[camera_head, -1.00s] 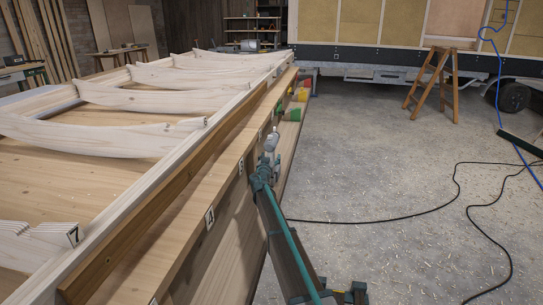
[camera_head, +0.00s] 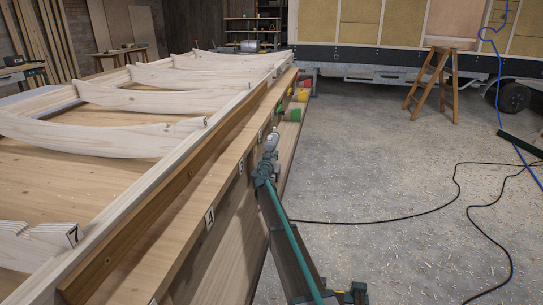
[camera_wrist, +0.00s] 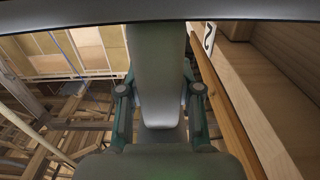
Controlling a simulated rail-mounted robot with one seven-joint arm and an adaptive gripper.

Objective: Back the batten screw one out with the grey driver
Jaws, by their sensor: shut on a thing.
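My gripper (camera_head: 266,168) is at the end of my arm, beside the right face of the long workbench. It is shut on the grey driver (camera_head: 271,145), whose grey body shows just beyond the fingers. In the wrist view the driver (camera_wrist: 158,65) fills the middle between the two dark teal fingers (camera_wrist: 160,95). The driver's tip is hidden there. A brown batten (camera_head: 150,215) runs along the side of the pale frame, with small dark dots on its face. I cannot tell which dot is batten screw one.
Number plates, one of them (camera_head: 209,218), line the bench's ledge. Green (camera_head: 291,114), orange and red handles stick out farther along it. Pale curved rafters (camera_head: 150,140) lie on the bench.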

